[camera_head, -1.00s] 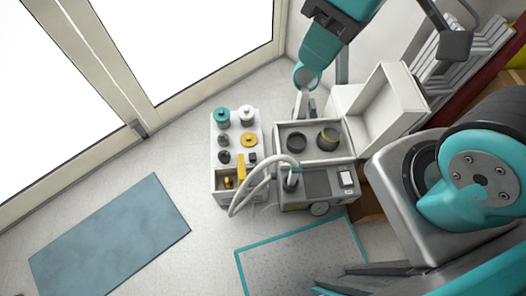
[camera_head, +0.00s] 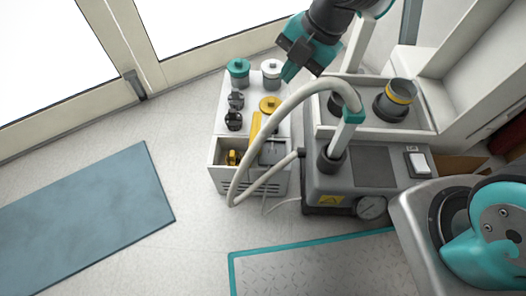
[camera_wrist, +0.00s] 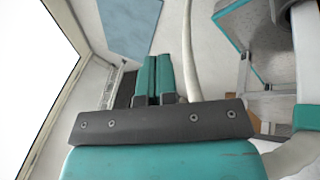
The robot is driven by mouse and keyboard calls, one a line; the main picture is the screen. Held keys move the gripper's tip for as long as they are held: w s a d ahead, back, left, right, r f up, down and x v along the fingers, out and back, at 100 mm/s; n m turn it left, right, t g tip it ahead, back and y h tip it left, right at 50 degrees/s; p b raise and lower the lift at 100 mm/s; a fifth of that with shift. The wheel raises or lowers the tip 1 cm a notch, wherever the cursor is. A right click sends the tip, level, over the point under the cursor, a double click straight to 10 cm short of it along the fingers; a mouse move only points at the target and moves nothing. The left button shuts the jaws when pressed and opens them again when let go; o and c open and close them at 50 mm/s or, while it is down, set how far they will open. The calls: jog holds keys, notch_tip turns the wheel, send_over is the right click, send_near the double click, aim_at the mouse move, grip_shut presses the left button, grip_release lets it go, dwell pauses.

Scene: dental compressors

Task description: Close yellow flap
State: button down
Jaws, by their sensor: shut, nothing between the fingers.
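The yellow flap (camera_head: 255,127) stands up as a narrow yellow strip on the white unit (camera_head: 217,113), seen nearly edge-on. It is at the back of an open front compartment that holds a small yellow part (camera_head: 232,158). My gripper (camera_head: 289,73) is above the back right of the unit, behind and to the right of the flap and apart from it. Its two teal fingers are together and empty, as the wrist view (camera_wrist: 154,78) shows. I cannot make out the flap in the wrist view; the fingers and gripper body block much of it.
A pale curved hose (camera_head: 285,108) arches close to the flap's right, from the grey compressor (camera_head: 330,190). Teal and white capped jars (camera_head: 238,72), black knobs (camera_head: 234,121) and a yellow disc (camera_head: 270,104) top the unit. Floor on the left, with a blue mat (camera_head: 90,210), is clear.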

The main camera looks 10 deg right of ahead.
aim_at(259, 138)
jog(key=w+a+f+n+b, duration=0.1)
jog(key=f+b, duration=0.3)
jog(key=f, duration=0.4)
jog(key=w+a+f+n+b, duration=0.1)
jog(key=a+f+n+b, duration=0.1)
jog(key=f+b, duration=0.3)
jog(key=w+a+f+n+b, duration=0.1)
jog(key=f+b, duration=0.3)
jog(key=f, duration=0.8)
jog(key=shift+w+a+n, duration=0.25)
jog(key=shift+w+n, duration=0.2)
jog(key=shift+n, duration=0.45)
jog(key=shift+a+r, duration=0.1)
jog(key=shift+a+r+p, duration=0.1)
jog(key=shift+p, duration=0.25)
jog(key=shift+a+h+p, duration=0.1)
jog(key=shift+h+p, duration=0.2)
